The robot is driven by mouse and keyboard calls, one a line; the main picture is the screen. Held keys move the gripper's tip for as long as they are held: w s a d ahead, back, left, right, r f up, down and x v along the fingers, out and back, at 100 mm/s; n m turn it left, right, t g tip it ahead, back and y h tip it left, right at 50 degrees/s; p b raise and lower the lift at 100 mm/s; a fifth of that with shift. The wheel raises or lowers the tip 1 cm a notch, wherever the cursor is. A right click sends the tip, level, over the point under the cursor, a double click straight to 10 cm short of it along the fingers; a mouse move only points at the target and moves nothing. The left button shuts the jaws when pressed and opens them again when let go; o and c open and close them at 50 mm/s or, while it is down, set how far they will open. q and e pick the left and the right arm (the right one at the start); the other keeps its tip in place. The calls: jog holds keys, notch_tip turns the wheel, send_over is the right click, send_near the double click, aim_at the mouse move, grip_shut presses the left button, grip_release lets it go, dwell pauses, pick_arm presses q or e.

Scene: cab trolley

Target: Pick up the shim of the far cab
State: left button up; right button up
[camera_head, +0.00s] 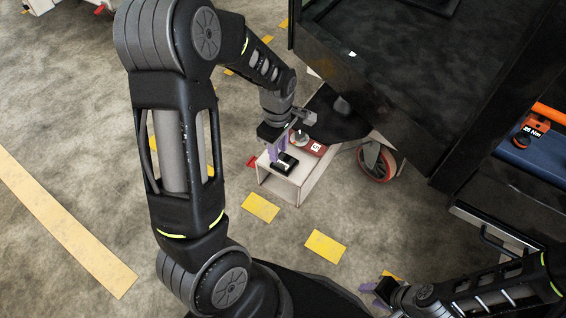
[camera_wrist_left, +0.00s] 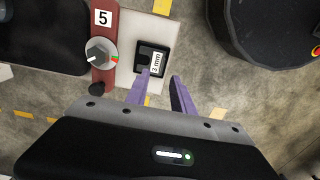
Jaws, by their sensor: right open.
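A small black holder (camera_head: 284,164) with a white-labelled shim piece sits on the near end of a pale box-shaped cab (camera_head: 283,187). In the left wrist view the label on the shim (camera_wrist_left: 157,63) reads "2 mm", inside the black holder (camera_wrist_left: 140,52). My left gripper (camera_head: 280,148) is above this end of the cab. In the wrist view its purple fingers (camera_wrist_left: 162,78) are apart, with nothing between their tips, close to the holder's lower edge. Whether they touch it I cannot tell. My right gripper (camera_head: 381,293) is low at the bottom right, open, away from the cab.
A red block marked 5 (camera_wrist_left: 104,22) with a grey knob (camera_wrist_left: 100,53) stands beside the holder. A large dark cabinet (camera_head: 400,75) and an orange caster wheel (camera_head: 376,162) are right of the cab. Grey floor with yellow markings (camera_head: 326,246) lies open in front.

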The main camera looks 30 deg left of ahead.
aim_at(284, 166)
pick_arm(q)
jog(key=shift+f, duration=0.1)
jog(key=f+b, duration=0.1)
jog(key=f, duration=0.3)
jog(key=shift+s+f+b, duration=0.1)
jog(key=shift+s+b, duration=0.1)
jog(key=shift+b, duration=0.15)
jog(key=shift+f, duration=0.45)
jog(key=shift+c, duration=0.2)
grip_shut()
dwell(0.9)
